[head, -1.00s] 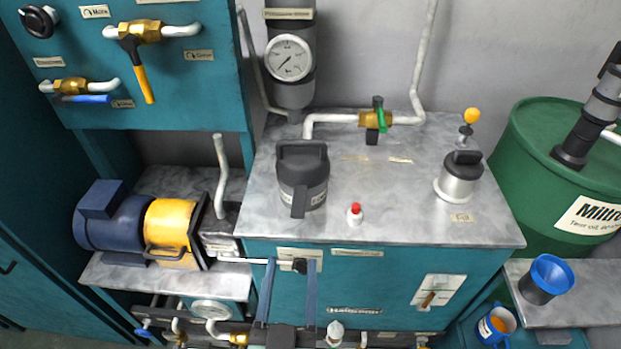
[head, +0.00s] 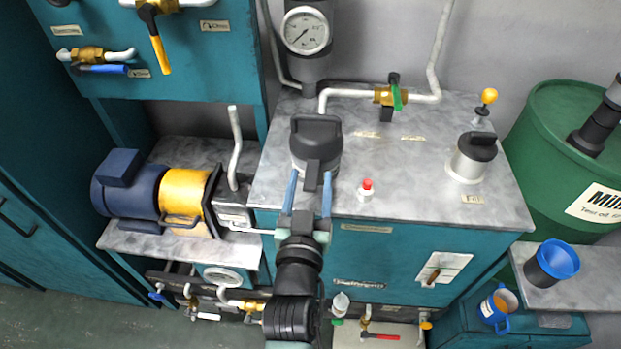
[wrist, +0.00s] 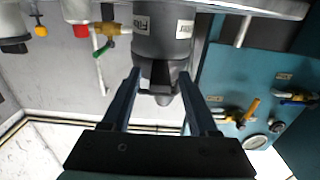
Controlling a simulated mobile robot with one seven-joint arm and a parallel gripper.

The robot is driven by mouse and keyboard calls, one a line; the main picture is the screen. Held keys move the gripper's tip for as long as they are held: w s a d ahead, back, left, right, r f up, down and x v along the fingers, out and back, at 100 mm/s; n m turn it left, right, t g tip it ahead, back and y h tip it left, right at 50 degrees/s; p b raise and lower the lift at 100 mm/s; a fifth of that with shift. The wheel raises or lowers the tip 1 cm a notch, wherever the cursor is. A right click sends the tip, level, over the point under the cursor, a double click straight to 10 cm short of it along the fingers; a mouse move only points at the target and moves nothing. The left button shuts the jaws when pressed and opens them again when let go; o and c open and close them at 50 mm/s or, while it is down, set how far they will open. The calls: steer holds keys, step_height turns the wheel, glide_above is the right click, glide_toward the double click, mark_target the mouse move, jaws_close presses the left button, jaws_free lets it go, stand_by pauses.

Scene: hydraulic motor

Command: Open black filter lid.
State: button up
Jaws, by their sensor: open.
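The black filter lid (head: 316,130), with a loop handle on top, sits on the filter body standing on the grey bench top. A dark tab (head: 313,172) hangs down its front. My gripper (head: 310,175) is open in front of it, one blue finger on each side of the tab. In the wrist view, my gripper (wrist: 158,74) is open, with the dark tab (wrist: 160,74) between and just beyond its fingertips. The labelled grey filter body (wrist: 162,35) shows behind it. Nothing is visibly gripped, and I cannot tell whether the fingers touch the tab.
A red-topped button (head: 367,188) stands close to the right of the filter. A silver can with a black cap (head: 472,157) is farther right. Behind are a gauge (head: 306,31) and a brass valve with a green handle (head: 398,98). A yellow and blue motor (head: 185,197) is at left.

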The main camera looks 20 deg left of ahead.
steer(key=shift+w, duration=0.25)
jaws_close()
stand_by(1.4)
